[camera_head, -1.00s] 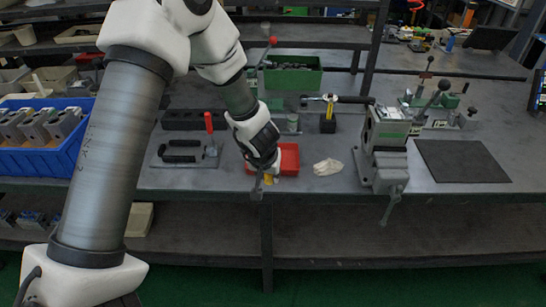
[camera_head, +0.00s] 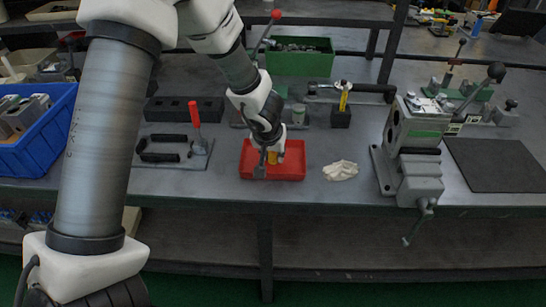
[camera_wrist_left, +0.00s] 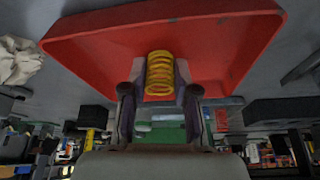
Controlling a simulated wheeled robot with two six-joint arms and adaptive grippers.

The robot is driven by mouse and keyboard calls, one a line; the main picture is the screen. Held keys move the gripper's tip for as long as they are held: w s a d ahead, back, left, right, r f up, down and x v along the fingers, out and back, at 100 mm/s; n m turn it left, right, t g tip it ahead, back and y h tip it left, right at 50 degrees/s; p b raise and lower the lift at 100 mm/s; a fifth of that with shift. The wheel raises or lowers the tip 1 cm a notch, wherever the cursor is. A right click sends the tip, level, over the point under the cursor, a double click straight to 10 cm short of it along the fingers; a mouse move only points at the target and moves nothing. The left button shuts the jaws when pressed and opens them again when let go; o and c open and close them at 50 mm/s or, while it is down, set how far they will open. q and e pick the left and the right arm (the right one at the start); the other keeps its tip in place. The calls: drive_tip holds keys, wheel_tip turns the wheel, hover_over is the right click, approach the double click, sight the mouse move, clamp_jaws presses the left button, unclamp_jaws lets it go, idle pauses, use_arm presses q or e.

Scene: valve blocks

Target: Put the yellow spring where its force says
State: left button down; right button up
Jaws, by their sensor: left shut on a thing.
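The yellow spring (camera_head: 273,157) is between the fingers of my left gripper (camera_head: 267,160), at the red tray (camera_head: 292,172) on the bench. In the left wrist view the yellow spring (camera_wrist_left: 160,73) stands between the two fingertips (camera_wrist_left: 157,95), which are shut on its sides. The red tray (camera_wrist_left: 220,45) is close behind it there. I cannot tell whether the spring touches the tray. My right gripper is not in view.
A white cloth (camera_head: 340,171) lies right of the tray. Further right are a grey vise-like fixture (camera_head: 415,150) and a dark mat (camera_head: 495,163). A dark block with holes (camera_head: 185,109) and a red-handled plate (camera_head: 197,145) are left. A green bin (camera_head: 298,62) is behind.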

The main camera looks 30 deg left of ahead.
use_arm(q)
drive_tip(key=shift+f, duration=0.2)
drive_tip(key=c, duration=0.9)
unclamp_jaws()
drive_tip(key=p+v, duration=0.7)
drive_tip(key=v, duration=0.5)
drive_tip(key=shift+w+r, duration=0.1)
drive_tip(key=shift+r, duration=0.1)
